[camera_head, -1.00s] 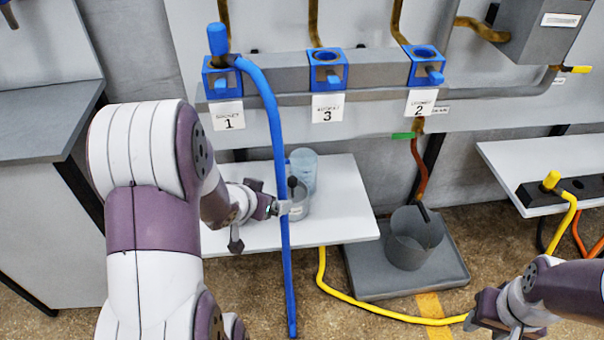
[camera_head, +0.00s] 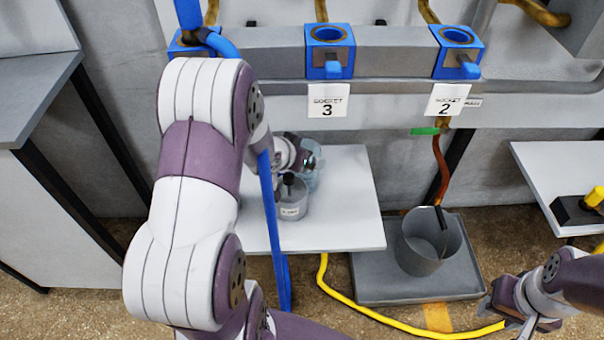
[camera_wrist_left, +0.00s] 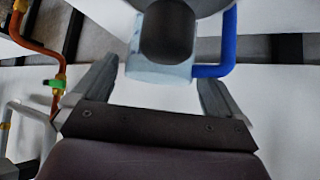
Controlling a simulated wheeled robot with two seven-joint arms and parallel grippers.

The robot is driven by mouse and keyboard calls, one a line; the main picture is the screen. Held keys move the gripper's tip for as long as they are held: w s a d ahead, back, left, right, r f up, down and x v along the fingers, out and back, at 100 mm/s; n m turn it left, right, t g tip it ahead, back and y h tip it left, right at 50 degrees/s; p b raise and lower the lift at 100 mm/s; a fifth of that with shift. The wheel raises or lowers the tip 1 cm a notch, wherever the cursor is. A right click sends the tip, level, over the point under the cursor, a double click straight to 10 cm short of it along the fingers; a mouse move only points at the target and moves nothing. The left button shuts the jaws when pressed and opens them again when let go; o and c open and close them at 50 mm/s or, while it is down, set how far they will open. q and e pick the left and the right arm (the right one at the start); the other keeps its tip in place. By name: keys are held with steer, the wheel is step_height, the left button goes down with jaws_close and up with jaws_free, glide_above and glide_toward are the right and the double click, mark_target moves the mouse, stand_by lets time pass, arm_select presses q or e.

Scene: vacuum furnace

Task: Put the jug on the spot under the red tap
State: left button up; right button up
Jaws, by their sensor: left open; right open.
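The jug (camera_head: 316,181), translucent pale blue, stands on a white table behind a small grey pot, mostly hidden by my left gripper (camera_head: 308,162). In the left wrist view the jug (camera_wrist_left: 150,68) with its blue handle (camera_wrist_left: 226,45) lies between and just beyond the open fingers of my left gripper (camera_wrist_left: 158,80); I cannot tell whether they touch it. No tap is clearly red; a red-brown pipe (camera_head: 441,170) with a green lever (camera_head: 425,131) hangs over a grey bucket. My right gripper (camera_head: 508,322) is open at lower right, close to a yellow hose.
The labelled grey pot (camera_head: 292,207) with a black knob stands close in front of the jug. A blue hose (camera_head: 270,205) hangs before the white table (camera_head: 350,238). The grey bucket (camera_head: 420,257) stands on a grey floor tray (camera_head: 375,290). The yellow hose (camera_head: 385,324) crosses the floor.

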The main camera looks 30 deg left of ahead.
arm_select(q)
steer(key=b+x, duration=0.1)
steer(key=x, duration=0.3)
steer(key=shift+w+r+b, duration=0.1)
steer(key=shift+w+b, duration=0.25)
steer(key=shift+b, duration=0.05)
arm_select(e)
step_height(320, 180, down, 3)
steer(key=shift+r, duration=0.2)
arm_select(q)
steer(key=c, duration=1.5)
steer(key=shift+o, duration=0.2)
steer(key=shift+r, duration=0.1)
arm_select(e)
steer(key=shift+r, duration=0.1)
